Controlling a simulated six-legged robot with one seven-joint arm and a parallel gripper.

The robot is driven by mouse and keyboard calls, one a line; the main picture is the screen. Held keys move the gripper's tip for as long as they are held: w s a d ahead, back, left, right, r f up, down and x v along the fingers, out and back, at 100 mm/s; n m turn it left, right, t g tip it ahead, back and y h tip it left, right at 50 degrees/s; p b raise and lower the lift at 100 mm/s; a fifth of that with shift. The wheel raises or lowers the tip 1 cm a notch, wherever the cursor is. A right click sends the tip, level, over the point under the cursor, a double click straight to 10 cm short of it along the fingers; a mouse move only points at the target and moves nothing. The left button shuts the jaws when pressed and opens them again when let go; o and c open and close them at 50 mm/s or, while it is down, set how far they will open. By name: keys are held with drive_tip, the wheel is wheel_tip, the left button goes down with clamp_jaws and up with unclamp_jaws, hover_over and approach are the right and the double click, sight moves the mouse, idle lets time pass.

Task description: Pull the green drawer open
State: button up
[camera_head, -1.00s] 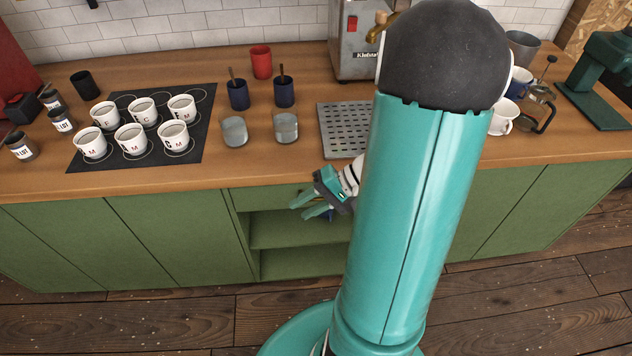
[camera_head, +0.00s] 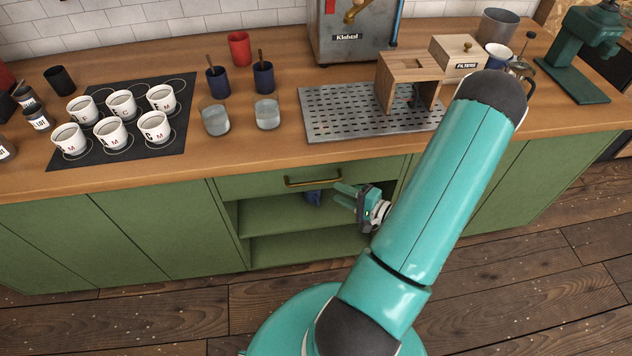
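The green drawer (camera_head: 262,183) is a shallow front just under the wooden counter, above open shelves. It looks shut, flush with the cabinet. Its brass bar handle (camera_head: 313,181) runs across the front. My gripper (camera_head: 340,193) is in front of the cabinet, just right of and slightly below the handle in the picture. Its teal fingers point left and show a gap between them, with nothing seen in it. Whether it touches the drawer front I cannot tell. My arm hides part of the cabinet to the right.
The counter (camera_head: 230,155) above holds cups on a black mat (camera_head: 180,135), glasses, a metal drip tray (camera_head: 325,118) and a wooden stand (camera_head: 412,68). Bare floor lies in front.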

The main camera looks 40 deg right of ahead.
sight(316, 181)
drive_tip(key=x, duration=0.9)
drive_tip(key=shift+w+a, duration=0.1)
drive_tip(key=shift+w, duration=0.15)
clamp_jaws()
